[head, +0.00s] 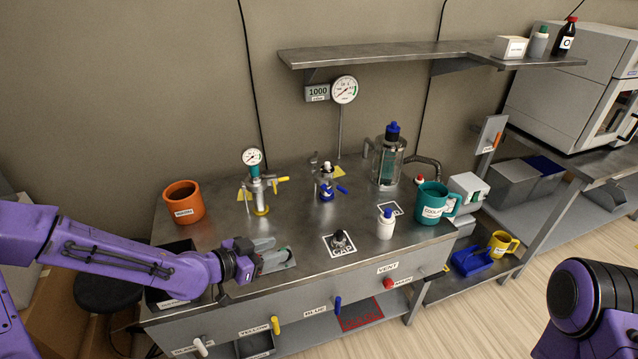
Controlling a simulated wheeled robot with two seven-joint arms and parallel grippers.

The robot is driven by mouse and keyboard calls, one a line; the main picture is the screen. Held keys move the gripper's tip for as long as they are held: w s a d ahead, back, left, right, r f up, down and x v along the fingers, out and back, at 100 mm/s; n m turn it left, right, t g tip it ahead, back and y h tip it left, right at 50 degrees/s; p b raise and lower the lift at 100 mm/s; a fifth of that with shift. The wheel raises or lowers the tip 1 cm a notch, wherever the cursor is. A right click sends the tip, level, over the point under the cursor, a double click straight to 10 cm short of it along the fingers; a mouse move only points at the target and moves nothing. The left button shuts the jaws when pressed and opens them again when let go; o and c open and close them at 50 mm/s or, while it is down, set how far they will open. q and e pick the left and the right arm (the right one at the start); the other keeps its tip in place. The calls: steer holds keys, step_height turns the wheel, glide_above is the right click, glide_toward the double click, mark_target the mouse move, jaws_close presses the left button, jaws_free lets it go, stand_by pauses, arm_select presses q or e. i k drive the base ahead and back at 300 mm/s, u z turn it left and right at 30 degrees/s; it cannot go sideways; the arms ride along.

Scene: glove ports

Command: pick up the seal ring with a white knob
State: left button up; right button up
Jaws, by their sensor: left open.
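A white knob (200,346) shows low on the front of the bench, at its left end; I cannot tell whether it belongs to a seal ring. A small fitting (326,186) with a pale top and a blue lever stands mid-bench; no separate ring can be made out on it. My left gripper (281,256) is open over the front left of the bench top, above and behind the white knob. My right gripper is out of view.
An orange pot (183,202), a yellow-handled gauge valve (258,188), a glass vessel (386,164), a white bottle (386,224) and a teal mug (432,200) stand on the bench. A dark part sits on the CAP mat (341,252). A shelf (400,54) overhangs the back.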

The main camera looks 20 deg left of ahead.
mark_target(326, 169)
steer(key=u, duration=0.2)
steer(key=i, duration=1.2)
steer(key=z, duration=0.2)
